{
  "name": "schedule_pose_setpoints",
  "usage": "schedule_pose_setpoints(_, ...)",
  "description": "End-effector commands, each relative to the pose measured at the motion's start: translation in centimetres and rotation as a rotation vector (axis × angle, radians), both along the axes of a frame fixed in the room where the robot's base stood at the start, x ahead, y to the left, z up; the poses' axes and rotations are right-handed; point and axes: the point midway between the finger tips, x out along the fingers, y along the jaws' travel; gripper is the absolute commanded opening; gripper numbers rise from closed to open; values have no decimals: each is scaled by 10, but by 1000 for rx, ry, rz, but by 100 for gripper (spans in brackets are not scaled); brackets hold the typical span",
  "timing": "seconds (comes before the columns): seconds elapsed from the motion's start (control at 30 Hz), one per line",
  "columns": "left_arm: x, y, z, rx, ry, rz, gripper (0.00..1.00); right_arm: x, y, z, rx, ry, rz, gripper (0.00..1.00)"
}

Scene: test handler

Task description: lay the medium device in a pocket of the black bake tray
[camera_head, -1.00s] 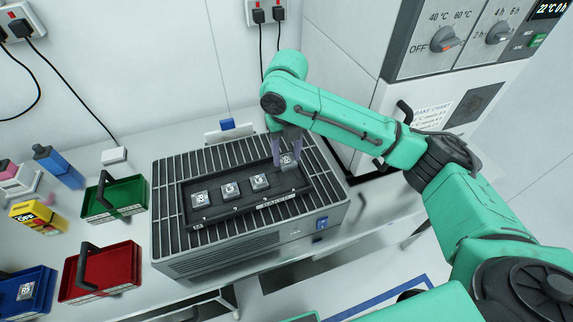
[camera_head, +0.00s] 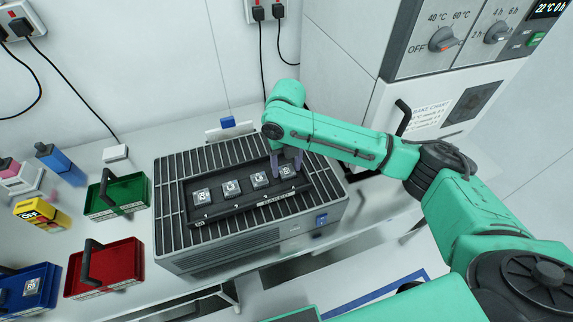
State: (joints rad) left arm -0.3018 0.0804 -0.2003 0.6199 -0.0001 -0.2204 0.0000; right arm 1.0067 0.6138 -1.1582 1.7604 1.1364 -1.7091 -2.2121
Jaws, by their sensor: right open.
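The black bake tray (camera_head: 238,213) lies on the grey slatted top of a bench unit. The right-end device appears level with the others, in the rightmost pocket. I cannot read sizes to tell which is medium. My right gripper (camera_head: 286,162) points down over the right-end device, jaws open around or just above it. The fingers partly hide it. My left gripper is out of view.
The grey unit (camera_head: 225,258) fills the bench centre. Left stand a green bin (camera_head: 125,194), a red bin (camera_head: 118,267) and a blue bin (camera_head: 15,300) holding another device (camera_head: 32,287). The oven (camera_head: 440,90) stands behind my right arm.

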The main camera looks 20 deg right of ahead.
Motion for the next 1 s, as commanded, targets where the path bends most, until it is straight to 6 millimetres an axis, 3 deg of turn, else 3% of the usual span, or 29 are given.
schedule_pose_setpoints(0.17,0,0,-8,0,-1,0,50,1,0,15,2,-5,0,64)
schedule_pose_setpoints(0.5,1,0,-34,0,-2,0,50,1,1,97,2,-5,1,64)
schedule_pose_setpoints(0.6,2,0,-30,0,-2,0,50,1,0,116,-1,-3,-1,64)
schedule_pose_setpoints(1.0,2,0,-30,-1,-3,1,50,0,0,122,1,0,-1,64)
